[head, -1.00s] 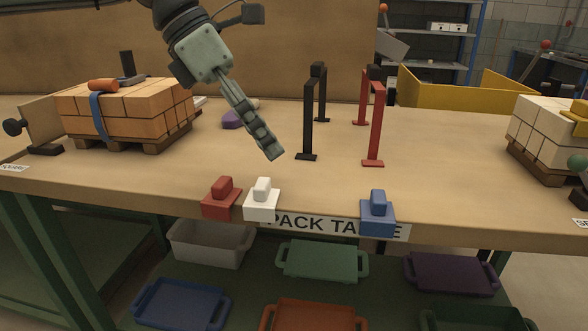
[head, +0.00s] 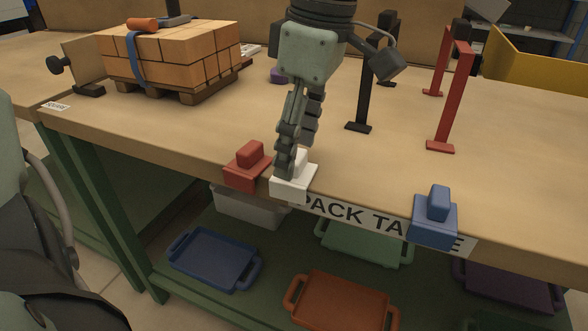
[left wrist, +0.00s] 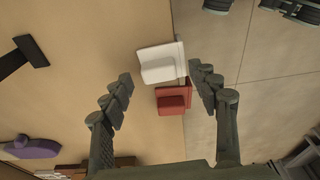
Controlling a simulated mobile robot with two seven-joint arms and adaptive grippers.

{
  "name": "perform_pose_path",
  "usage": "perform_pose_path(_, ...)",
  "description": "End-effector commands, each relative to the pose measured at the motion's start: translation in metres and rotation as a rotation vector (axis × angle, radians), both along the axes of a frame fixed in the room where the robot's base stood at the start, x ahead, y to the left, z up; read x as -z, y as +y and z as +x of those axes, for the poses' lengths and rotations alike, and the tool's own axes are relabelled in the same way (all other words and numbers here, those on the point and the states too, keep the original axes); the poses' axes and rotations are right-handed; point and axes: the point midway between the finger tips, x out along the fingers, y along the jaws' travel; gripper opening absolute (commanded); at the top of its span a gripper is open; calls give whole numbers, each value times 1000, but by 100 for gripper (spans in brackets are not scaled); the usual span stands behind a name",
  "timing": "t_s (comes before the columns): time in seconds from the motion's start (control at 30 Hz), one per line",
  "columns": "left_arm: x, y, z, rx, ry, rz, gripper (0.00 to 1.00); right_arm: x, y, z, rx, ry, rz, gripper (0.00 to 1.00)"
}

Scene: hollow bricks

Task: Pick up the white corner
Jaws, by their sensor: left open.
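The white corner (head: 291,187) sits on the front edge of the table, a block with a raised knob on top. In the head view its knob is partly hidden behind a finger of my left gripper (head: 297,160). That gripper points down, open, directly over the white corner. In the left wrist view the white corner (left wrist: 157,66) shows between the open fingertips of the left gripper (left wrist: 161,75). I cannot tell whether the fingers touch it. My right gripper is not in view.
A red corner (head: 247,168) sits close to the left of the white one, and a blue corner (head: 434,222) farther right on the same edge. Black (head: 366,85) and red (head: 454,95) upright frames stand behind. A brick-loaded pallet (head: 190,93) is at the back left. Trays lie below.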

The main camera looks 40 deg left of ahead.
Motion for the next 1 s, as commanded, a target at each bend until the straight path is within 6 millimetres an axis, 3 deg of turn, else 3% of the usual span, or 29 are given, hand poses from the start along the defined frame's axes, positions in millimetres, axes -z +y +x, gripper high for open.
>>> perform_pose_path(0.3,6,1,0,-2,-2,-2,59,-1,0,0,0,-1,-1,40)
perform_pose_path(0.7,5,1,0,-2,-2,-2,9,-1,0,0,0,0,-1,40)
perform_pose_path(1.0,3,0,0,-2,-3,-1,7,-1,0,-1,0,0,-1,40)
